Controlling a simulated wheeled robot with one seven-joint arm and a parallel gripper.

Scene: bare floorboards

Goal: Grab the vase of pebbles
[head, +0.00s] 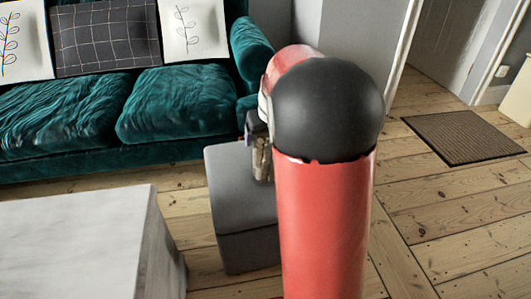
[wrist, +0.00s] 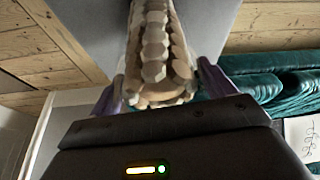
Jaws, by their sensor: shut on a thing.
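The vase of pebbles (wrist: 155,48) is a narrow form covered in pale tan and grey stones. In the wrist view it stands between the purple-grey fingers of my gripper (wrist: 160,78), which are shut on it. In the head view a small part of the vase (head: 262,161) shows at the left edge of my red arm, with my gripper (head: 256,135) just above it. My arm hides the rest. I cannot tell whether the vase's base touches the grey block-shaped seat behind and below it.
The grey seat (head: 235,205) stands on the floorboards. A teal sofa (head: 180,100) with cushions is behind it. A white-grey table (head: 75,240) is at the lower left. A brown doormat (head: 463,137) lies at the right, with clear floor (head: 440,210) in front.

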